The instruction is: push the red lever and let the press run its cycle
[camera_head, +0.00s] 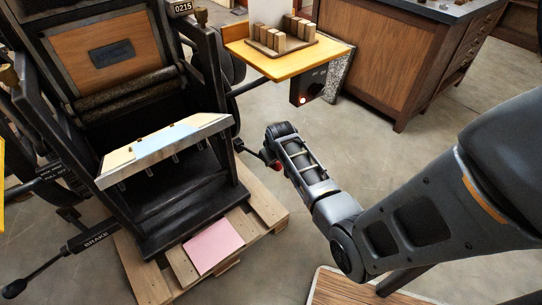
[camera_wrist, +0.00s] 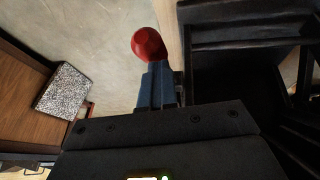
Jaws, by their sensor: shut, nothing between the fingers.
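The red lever's knob (camera_wrist: 148,44) shows in the wrist view just beyond my fingertips. In the head view the red knob (camera_head: 277,165) is at the right side of the dark press (camera_head: 195,205), low beside its frame, partly hidden by my wrist. My gripper (camera_wrist: 158,66) is shut and empty, its blue-grey fingertips at the lower edge of the knob. I cannot tell whether they touch it. The press has a tilted board with pale and blue parts (camera_head: 165,150) at its front and a roller above.
The press stands on a wooden pallet (camera_head: 263,207) with a pink sheet (camera_head: 213,247) on it. A lever marked BRAKE (camera_head: 92,238) sticks out at left. A yellow shelf (camera_head: 290,64) with wooden blocks juts out above, near a wooden cabinet (camera_head: 385,60).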

